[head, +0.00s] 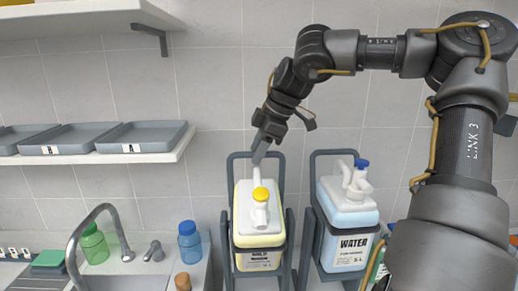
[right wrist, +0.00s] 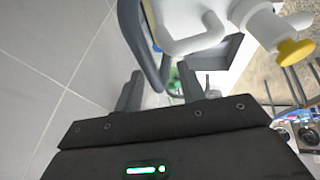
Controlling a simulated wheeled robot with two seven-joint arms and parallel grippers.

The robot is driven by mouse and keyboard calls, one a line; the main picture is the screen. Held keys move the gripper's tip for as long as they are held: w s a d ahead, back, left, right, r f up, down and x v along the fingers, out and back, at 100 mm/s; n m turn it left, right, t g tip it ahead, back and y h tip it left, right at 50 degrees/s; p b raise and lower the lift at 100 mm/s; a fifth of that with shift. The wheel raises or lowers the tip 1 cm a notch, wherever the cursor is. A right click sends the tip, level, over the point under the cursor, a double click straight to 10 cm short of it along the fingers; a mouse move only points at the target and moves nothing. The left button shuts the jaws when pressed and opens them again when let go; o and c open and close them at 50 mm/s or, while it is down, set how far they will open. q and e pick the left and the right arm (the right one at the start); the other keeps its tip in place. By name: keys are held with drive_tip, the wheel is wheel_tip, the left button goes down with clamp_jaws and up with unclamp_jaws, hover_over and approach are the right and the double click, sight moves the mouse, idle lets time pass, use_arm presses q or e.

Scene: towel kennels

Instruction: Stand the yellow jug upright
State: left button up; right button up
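The yellow jug (head: 245,215) has a white top, a yellow cap and a white handle, and sits in a grey frame cradle (head: 232,225) at the lower middle of the head view. It seems tipped toward me, since more of its top shows than on the jug beside it. My right gripper (head: 260,152) points down at the back end of its handle. In the right wrist view, the fingers (right wrist: 160,85) are apart, with the white handle (right wrist: 190,42) just beyond their tips; contact is unclear. The yellow cap (right wrist: 295,50) is at the right. My left gripper is out of view.
A blue WATER jug (head: 348,225) stands in a like cradle to the right. A tap (head: 85,235), a green bottle (head: 93,243) and a blue bottle (head: 189,241) are left. A shelf with grey trays (head: 145,137) is at the upper left. The tiled wall lies close behind.

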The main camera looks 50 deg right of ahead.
drive_tip(key=shift+d, duration=0.1)
drive_tip(key=shift+s+r, duration=0.15)
drive_tip(key=shift+r, duration=0.25)
drive_tip(key=b+v, duration=0.2)
drive_tip(key=v, duration=0.8)
